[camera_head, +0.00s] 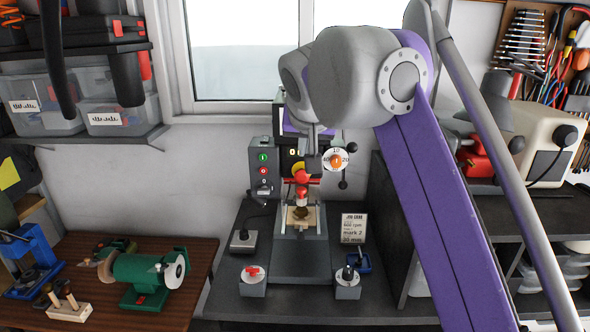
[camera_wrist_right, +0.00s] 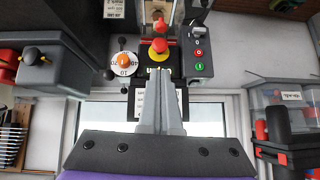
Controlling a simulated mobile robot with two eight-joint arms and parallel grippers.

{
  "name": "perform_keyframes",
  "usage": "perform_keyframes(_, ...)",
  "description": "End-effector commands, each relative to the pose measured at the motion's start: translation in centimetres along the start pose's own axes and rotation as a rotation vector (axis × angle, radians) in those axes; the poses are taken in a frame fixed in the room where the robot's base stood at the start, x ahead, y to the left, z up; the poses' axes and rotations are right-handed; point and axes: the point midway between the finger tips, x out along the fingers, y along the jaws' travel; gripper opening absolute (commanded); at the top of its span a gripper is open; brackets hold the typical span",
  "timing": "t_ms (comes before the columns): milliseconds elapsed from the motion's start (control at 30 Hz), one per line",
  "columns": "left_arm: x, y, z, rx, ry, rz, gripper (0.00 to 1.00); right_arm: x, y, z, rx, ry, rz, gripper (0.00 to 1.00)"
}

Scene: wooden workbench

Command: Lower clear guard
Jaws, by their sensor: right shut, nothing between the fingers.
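The drill press (camera_head: 300,262) stands on the dark bench below the window, with a wooden piece (camera_head: 293,216) under its head. A red mushroom button on a yellow base (camera_head: 298,174) is on the front of the head; it also shows in the right wrist view (camera_wrist_right: 158,48). A second red knob (camera_head: 302,191) is just below it. I cannot clearly make out the clear guard's outline. My right gripper (camera_head: 312,160) is in front of the press head. In the right wrist view its fingers (camera_wrist_right: 161,75) are together and empty, pointing toward the yellow-based button.
An orange-centred dial (camera_head: 336,160) is beside the head, and a switch box (camera_head: 263,165) is on its left. A sign card (camera_head: 353,228) stands at right. A green grinder (camera_head: 140,272) is on the left bench.

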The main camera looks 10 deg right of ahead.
Motion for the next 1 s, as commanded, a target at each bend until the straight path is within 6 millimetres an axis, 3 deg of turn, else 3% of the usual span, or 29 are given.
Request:
perform_keyframes(167, 0.3, 0.0, 0.7, 0.000, -0.008, 0.000, 0.50, 1.5, 0.0, 0.1, 0.003, -0.001, 0.002, 0.00)
perform_keyframes(600, 1.4, 0.0, 2.6, 0.000, -0.028, 0.000, 0.50, 10.5, 0.1, 0.1, 0.003, -0.001, 0.002, 0.00)
perform_keyframes(800, 2.3, 0.0, 3.9, 0.000, -0.041, 0.000, 0.50, 12.3, 0.0, 2.4, 0.001, -0.001, 0.000, 0.00)
perform_keyframes(1000, 2.5, 0.0, 4.1, 0.000, -0.043, 0.000, 0.50, 12.8, 0.0, 2.9, 0.002, 0.001, 0.000, 0.00)
